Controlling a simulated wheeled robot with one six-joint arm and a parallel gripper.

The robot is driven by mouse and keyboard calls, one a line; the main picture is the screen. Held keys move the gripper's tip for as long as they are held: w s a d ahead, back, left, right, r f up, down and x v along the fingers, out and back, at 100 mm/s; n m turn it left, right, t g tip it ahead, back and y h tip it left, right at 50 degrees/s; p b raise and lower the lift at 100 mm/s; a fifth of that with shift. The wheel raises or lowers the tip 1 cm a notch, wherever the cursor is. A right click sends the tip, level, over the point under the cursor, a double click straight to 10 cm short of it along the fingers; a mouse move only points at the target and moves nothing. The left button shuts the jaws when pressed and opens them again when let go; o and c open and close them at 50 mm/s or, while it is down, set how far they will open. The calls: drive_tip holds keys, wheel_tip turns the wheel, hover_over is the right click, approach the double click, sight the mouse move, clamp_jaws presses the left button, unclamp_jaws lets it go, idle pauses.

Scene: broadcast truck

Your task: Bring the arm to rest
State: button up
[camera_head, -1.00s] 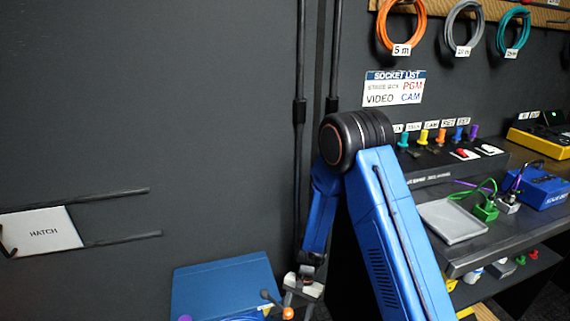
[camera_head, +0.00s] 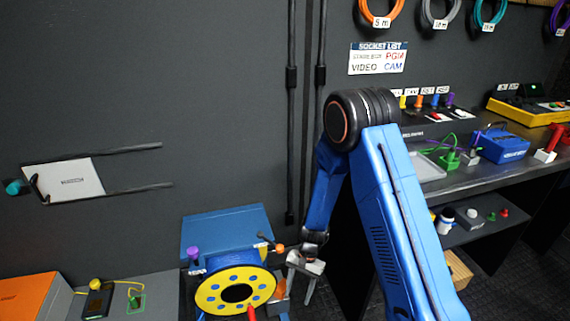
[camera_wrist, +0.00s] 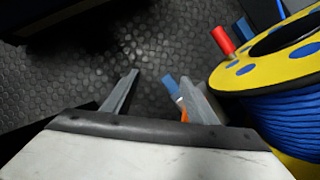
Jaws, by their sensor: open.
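My arm is blue with a black elbow joint and stands bent in the middle of the head view. My gripper (camera_head: 309,286) hangs at its end, to the right of the yellow cable reel (camera_head: 208,295). In the wrist view my gripper (camera_wrist: 158,92) has its two grey fingers spread apart with nothing held between them. Dark studded floor (camera_wrist: 150,55) lies beyond the fingers. The reel (camera_wrist: 232,77), with blue cable wound on it, is close to the right finger; I cannot tell whether they touch.
A blue case (camera_head: 225,228) stands behind the reel. An orange box (camera_head: 28,298) is at the lower left. A dark workbench (camera_head: 470,178) with a blue box (camera_head: 502,145) and coloured connectors runs along the right. Open floor (camera_head: 520,255) shows at the lower right.

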drive_tip(key=s+d+r+n+t, duration=0.1)
drive_tip(key=d+r, duration=0.3)
drive_tip(key=r, duration=0.6)
drive_tip(key=s+d+r+n+t, duration=0.1)
drive_tip(key=d+r+t, duration=0.15)
drive_tip(key=r, duration=0.75)
drive_tip(key=d+r+n, duration=0.1)
drive_tip(key=d+r, duration=0.3)
drive_tip(key=r, duration=0.6)
drive_tip(key=s+d+r+n+t+h, duration=0.1)
drive_tip(key=s+d+r+t, duration=0.1)
drive_tip(key=s+d+r, duration=0.4)
drive_tip(key=s+d+r+n+t+h, duration=0.1)
drive_tip(key=s+d+r+t, duration=0.2)
drive_tip(key=s+d+r, duration=0.4)
drive_tip(key=s+r, duration=0.2)
drive_tip(key=s, duration=0.5)
drive_tip(key=shift+d+r+n, duration=0.2)
drive_tip(key=shift+d+n, duration=0.1)
drive_tip(key=shift+n, duration=0.1)
